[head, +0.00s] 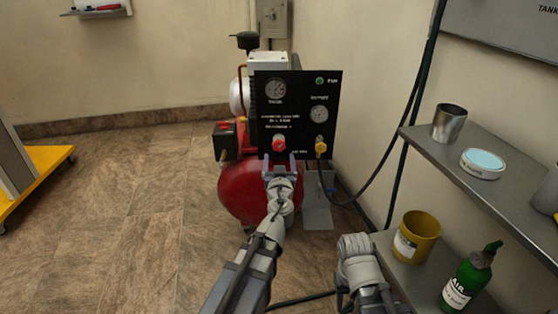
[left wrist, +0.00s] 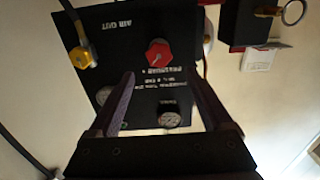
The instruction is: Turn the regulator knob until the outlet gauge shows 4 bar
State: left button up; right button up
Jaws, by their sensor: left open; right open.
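The red regulator knob (head: 279,143) sits low on the black panel (head: 297,93). In the left wrist view the panel is upside down and the knob (left wrist: 158,53) shows just beyond the fingertips. My left gripper (head: 279,163) is just below the knob in the head view. Its fingers (left wrist: 160,78) are apart with nothing between them. The outlet gauge (head: 319,114) is at the panel's right; its needle is too small to read. The left finger partly hides it in the left wrist view (left wrist: 104,94). My right wrist shows at lower right, but its jaws are hidden.
A tank gauge (head: 276,89) is at the panel's upper left. A yellow fitting (head: 321,148) with a black hose is right of the knob. The red tank (head: 240,190) stands below. Shelves at right hold a yellow cup (head: 415,236) and green bottle (head: 468,278).

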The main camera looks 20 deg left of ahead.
aim_at(279, 146)
pick_arm(q)
jog(key=shift+w, duration=0.15)
jog(key=x, duration=0.7)
jog(key=shift+w+a+f, duration=0.1)
jog(key=shift+w, duration=0.25)
grip_shut()
dwell(0.5)
